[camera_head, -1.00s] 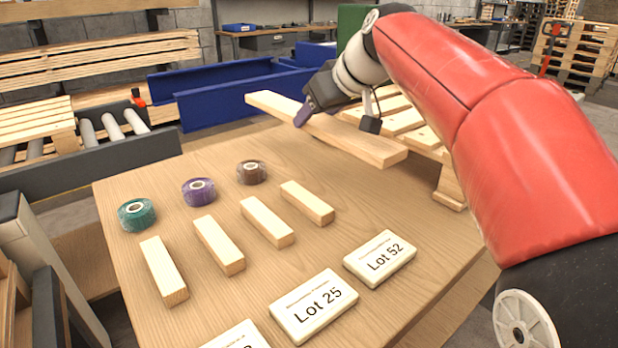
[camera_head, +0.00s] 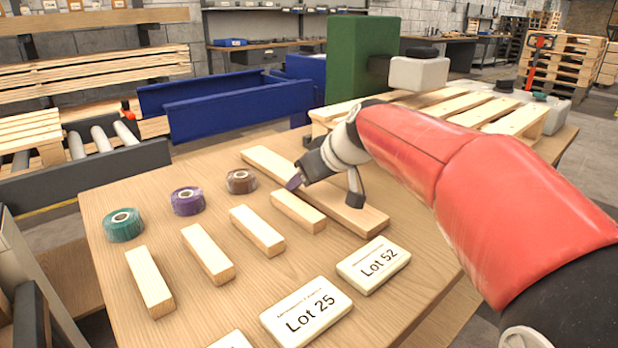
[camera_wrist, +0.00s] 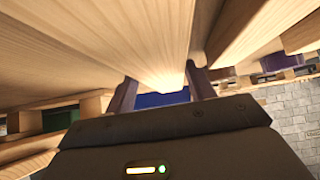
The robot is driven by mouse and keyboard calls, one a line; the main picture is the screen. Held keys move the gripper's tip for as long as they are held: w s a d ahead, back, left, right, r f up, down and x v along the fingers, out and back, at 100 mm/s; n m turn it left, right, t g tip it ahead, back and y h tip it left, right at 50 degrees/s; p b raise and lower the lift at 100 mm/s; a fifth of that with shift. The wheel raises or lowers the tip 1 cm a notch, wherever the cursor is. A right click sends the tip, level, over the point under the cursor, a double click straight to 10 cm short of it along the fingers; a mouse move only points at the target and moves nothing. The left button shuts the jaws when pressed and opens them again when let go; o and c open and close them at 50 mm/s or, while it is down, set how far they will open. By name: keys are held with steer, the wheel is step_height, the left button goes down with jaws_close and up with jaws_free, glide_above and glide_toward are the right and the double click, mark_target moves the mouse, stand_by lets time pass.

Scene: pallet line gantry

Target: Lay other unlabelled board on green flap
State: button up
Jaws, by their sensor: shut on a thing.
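A long pale wooden board (camera_head: 268,160) is in my gripper (camera_head: 297,179). My gripper is shut on it around its middle, and the board runs from far left to near right. I see no label on it. It looks low over the table, in front of the slatted pallet; I cannot tell whether it touches anything. In the wrist view the board (camera_wrist: 140,35) passes between the fingers of my gripper (camera_wrist: 162,92). A tall green block (camera_head: 360,62) stands behind the pallet; I cannot make out a separate green flap.
The wooden table (camera_head: 190,320) holds green tape (camera_head: 123,225), purple tape (camera_head: 188,201), brown tape (camera_head: 241,181) and several short wooden blocks (camera_head: 150,283). The slatted pallet (camera_head: 440,97) occupies the back right.

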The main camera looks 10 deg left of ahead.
steer(key=shift+f, duration=0.1)
steer(key=o, duration=0.9)
